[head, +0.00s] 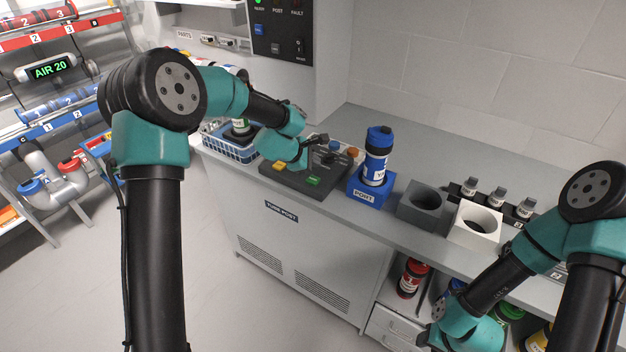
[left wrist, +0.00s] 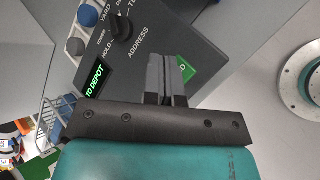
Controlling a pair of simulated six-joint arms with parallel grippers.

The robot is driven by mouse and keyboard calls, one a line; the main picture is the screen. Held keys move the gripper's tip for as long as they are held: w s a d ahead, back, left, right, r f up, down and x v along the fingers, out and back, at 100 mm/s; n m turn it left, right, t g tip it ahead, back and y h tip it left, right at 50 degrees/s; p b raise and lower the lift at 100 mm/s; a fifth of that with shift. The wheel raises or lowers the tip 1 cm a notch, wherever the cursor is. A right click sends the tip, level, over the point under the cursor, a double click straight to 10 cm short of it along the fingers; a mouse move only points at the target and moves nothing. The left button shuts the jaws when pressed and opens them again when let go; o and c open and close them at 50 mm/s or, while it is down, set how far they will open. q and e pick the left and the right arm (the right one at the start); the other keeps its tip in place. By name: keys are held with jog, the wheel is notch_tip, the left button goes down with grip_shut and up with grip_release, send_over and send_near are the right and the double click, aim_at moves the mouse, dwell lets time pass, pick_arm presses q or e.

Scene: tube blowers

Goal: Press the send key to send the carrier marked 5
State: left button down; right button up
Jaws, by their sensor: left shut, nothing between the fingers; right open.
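A dark control panel (head: 290,182) on the counter carries a green key (head: 313,181) and a yellow key (head: 279,166). In the left wrist view the green key (left wrist: 188,70) shows a letter D; the rest is hidden behind my fingers. My left gripper (head: 320,139) is shut and empty over the panel; its fingers (left wrist: 167,78) lie in front of the green key, and I cannot tell whether they touch it. A blue-capped carrier (head: 377,155) stands upright in the blue PORT block (head: 369,194); its number is not readable. My right gripper (head: 430,338) is open, low at the right.
The panel has a lit display (left wrist: 95,94) reading TO DEPOT and a black dial (left wrist: 121,25). Grey (head: 421,203) and white (head: 475,225) holders stand right of the port. A blue basket (head: 231,146) is left of the panel. Shelves with carriers lie below the counter.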

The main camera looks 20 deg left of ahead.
aim_at(313, 180)
pick_arm(q)
jog(key=shift+f, duration=1.8)
jog(key=shift+f, duration=0.1)
dwell(0.6)
jog(key=shift+f, duration=0.3)
jog(key=shift+f, duration=0.45)
dwell(0.8)
jog(key=shift+r, duration=3.4)
